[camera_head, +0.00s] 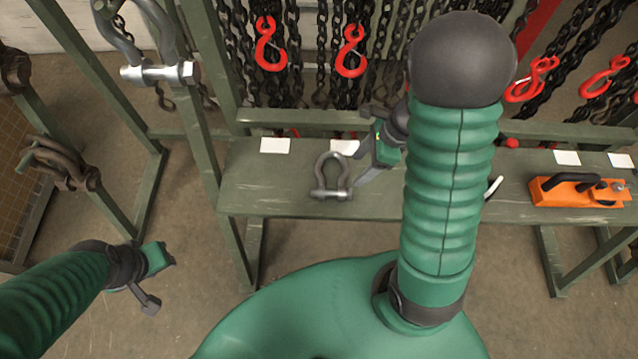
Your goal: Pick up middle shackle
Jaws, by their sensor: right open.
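A dark grey bow shackle (331,178) lies on the green bench (270,190), its bow toward the back and its pin across the front. It is the only shackle seen on the bench. My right gripper (368,145) is open and empty, just right of the shackle and close to it. Whether a finger touches it I cannot tell. My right arm hides part of the bench behind it. My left gripper (155,277) is open and empty, low at the left over the floor, well away from the shackle.
A large shackle (155,73) and smaller dark shackles (55,165) hang on the green frame at the left. Chains with red hooks (268,45) hang behind the bench. An orange device (580,190) sits at the bench's right. White labels (275,145) lie along the back. The bench left of the shackle is clear.

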